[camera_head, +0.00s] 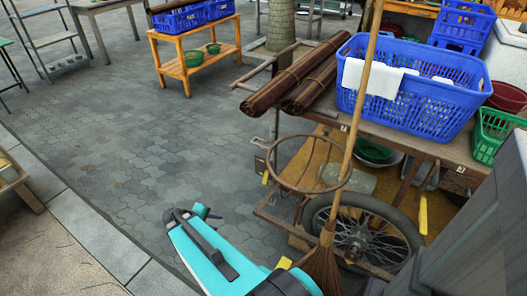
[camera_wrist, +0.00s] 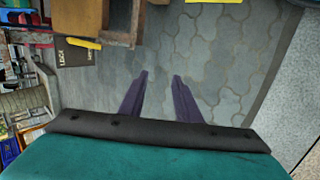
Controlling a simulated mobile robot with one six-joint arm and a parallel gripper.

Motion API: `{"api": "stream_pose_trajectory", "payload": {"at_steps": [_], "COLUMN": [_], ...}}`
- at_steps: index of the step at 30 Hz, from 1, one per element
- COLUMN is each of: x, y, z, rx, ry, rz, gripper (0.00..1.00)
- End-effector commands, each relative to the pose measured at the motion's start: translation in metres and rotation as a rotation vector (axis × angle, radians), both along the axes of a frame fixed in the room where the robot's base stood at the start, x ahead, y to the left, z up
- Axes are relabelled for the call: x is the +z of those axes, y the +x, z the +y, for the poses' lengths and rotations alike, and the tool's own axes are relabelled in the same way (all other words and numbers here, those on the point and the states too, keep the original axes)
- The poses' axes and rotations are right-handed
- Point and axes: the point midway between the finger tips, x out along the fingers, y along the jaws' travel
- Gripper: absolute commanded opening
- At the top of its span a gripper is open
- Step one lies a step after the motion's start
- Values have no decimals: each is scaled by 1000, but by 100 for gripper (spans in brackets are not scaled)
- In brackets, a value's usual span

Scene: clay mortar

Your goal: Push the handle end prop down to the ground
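A wooden cart (camera_head: 432,148) with a spoked wheel (camera_head: 357,236) stands at the right in the head view. Its handle bars (camera_head: 262,72) stick out at its upper left. I cannot surely tell which part is the handle end prop; a thin upright piece shows below the handle side, partly hidden by the cart's other parts. My gripper (camera_head: 203,213) is at the lower middle of the head view, over the paving, left of the cart and apart from it. In the wrist view my gripper (camera_wrist: 160,76) has its two dark fingers apart, with only paving between them.
A broom (camera_head: 352,120) and a metal ring (camera_head: 308,188) stand in front of the cart. A blue basket (camera_head: 415,100) and dark rolled bundles (camera_head: 290,75) lie on top. A wooden rack (camera_head: 196,62) stands farther back. Paving (camera_head: 120,130) at the left is clear.

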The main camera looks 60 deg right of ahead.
Motion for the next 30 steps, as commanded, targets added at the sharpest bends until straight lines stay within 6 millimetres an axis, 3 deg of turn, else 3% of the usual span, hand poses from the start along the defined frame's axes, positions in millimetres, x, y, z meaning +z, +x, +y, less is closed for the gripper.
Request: {"api": "stream_pose_trajectory", "payload": {"at_steps": [1,9,18,24,30], "x": [-3,37,98,134,149], "y": [8,29,28,21,17], "z": [-23,-128,-233,-275,-287], "rx": [1,26,51,64,71], "ry": [-43,-284,-552,-677,-720], "rz": [-18,-72,-83,-70,-62], "gripper": [30,30,30,30,30]}}
